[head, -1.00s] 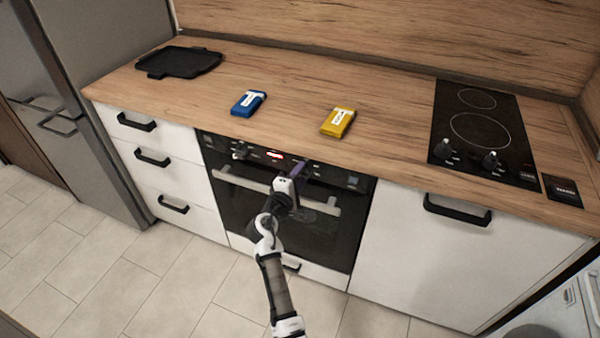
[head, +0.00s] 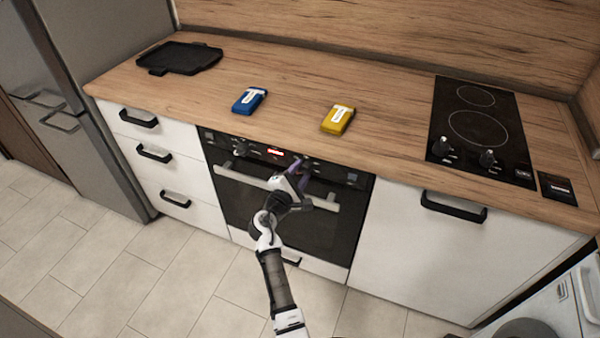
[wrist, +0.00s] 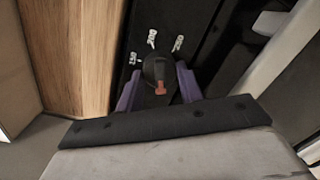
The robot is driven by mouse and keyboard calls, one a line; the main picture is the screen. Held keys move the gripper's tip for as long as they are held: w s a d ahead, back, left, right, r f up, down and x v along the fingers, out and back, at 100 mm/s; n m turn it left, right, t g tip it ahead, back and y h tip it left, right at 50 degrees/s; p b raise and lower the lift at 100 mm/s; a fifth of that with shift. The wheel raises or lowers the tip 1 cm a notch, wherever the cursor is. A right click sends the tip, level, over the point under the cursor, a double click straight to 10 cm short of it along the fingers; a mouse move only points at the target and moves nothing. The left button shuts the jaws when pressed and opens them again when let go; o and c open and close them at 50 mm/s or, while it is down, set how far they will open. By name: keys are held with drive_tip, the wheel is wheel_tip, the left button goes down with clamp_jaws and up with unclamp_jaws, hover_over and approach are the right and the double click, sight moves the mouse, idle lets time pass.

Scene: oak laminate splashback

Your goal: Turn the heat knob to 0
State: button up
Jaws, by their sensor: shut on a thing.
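The heat knob (wrist: 158,70) is a dark round knob with an orange-red pointer mark, in the wrist view. White printed markings stand around it on the black oven panel; they are too small to read surely. The pointer faces toward the bottom of the wrist view, toward my gripper's palm. My gripper (wrist: 157,84) has its two purple fingers on either side of the knob and is shut on it. In the head view my gripper (head: 301,172) is at the oven front, right of the red display, and largely hides the knob.
Another oven knob (head: 241,148) is left of the display. The oven handle (head: 235,179) runs just below my gripper. A blue packet (head: 249,101) and a yellow packet (head: 338,119) lie on the counter above. A hob (head: 482,135) with its own knobs is at right.

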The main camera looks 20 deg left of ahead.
drive_tip(key=o, duration=1)
drive_tip(key=s+b, duration=0.1)
drive_tip(key=s, duration=0.3)
drive_tip(key=s+a+b, duration=0.1)
drive_tip(key=s, duration=0.4)
drive_tip(key=s+b, duration=0.1)
drive_tip(key=s, duration=0.3)
drive_tip(key=shift+s+a+r, duration=0.15)
drive_tip(key=shift+s+a, duration=0.05)
drive_tip(key=shift+s, duration=0.2)
